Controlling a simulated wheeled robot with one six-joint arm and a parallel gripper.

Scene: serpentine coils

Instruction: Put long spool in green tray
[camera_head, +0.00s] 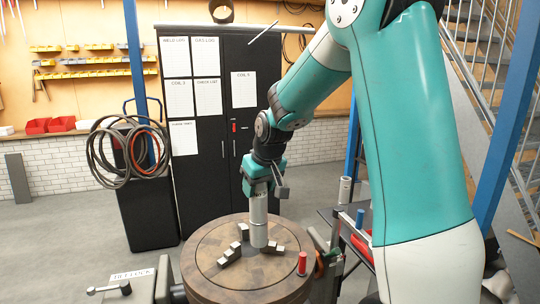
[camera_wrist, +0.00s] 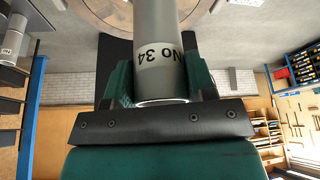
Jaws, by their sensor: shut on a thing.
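A long grey cylindrical spool (camera_head: 259,220) stands upright under my gripper (camera_head: 258,184), over the round wooden table. In the wrist view my gripper (camera_wrist: 165,88) is shut on this spool (camera_wrist: 165,30), which bears the marking "No 34". The green fingers lie on both sides of it near its upper end. The spool's lower end is among metal blocks, and I cannot tell whether it touches the table top. I cannot make out a green tray in either view.
The round wooden table (camera_head: 204,262) carries several metal blocks (camera_head: 230,252) around the spool and a red cylinder (camera_head: 302,263) at its right edge. Another grey cylinder (camera_head: 345,190) stands to the right. A black cabinet (camera_head: 205,130) is behind; red bins (camera_head: 50,125) are far left.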

